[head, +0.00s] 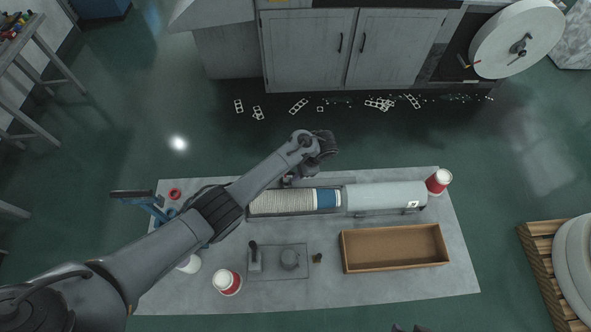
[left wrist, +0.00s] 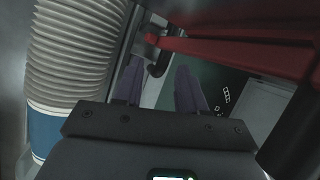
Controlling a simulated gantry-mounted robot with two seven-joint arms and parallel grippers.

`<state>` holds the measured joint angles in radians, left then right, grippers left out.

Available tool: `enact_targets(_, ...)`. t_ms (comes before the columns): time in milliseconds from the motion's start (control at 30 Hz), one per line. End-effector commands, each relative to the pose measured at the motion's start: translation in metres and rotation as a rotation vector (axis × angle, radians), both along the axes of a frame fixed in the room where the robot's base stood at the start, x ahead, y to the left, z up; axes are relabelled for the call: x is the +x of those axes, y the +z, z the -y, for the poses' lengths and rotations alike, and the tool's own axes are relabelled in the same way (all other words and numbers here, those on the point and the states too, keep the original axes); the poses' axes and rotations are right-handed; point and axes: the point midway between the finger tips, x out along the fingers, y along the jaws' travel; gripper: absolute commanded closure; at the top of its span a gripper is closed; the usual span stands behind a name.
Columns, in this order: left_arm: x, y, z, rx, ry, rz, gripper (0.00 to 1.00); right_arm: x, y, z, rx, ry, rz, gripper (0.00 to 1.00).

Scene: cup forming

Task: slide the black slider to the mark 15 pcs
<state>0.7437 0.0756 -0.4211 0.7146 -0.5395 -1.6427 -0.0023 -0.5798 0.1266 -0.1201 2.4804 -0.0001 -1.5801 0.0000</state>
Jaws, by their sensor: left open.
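A long metal trough on the table holds a stack of nested white cups (head: 283,202) with a blue band at its right end. The same ribbed stack shows at the left of the left wrist view (left wrist: 72,50). My left gripper (head: 291,177) is over the back edge of the trough, largely hidden behind its own wrist. In the left wrist view its two fingers (left wrist: 157,85) are apart. A dark, curved piece (left wrist: 161,58), perhaps the black slider, stands on a metal rail between and just beyond the fingertips. Contact cannot be told. No 15 pcs mark is legible.
A grey cover (head: 385,196) encloses the trough's right part. An open brown box (head: 395,248) lies in front. Red-and-white cups stand at the right (head: 438,181) and front left (head: 227,282). A plate with black knobs (head: 278,262) lies left of the box.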

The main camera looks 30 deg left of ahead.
Motion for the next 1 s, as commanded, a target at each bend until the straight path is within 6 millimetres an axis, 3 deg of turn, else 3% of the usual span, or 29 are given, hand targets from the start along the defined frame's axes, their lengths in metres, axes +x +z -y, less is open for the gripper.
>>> enact_targets(367,0.003,0.018,0.006,-0.001,-0.003,0.001,0.6,0.0,0.014,-0.001,0.004,-0.002,-0.001,0.57)
enact_targets(800,0.012,0.082,0.035,-0.001,0.0,0.001,0.6,0.0,0.063,-0.002,0.011,-0.007,-0.001,0.57)
enact_targets(1000,0.014,0.097,0.043,0.0,-0.001,0.0,0.6,0.0,0.072,-0.002,0.011,-0.007,-0.001,0.57)
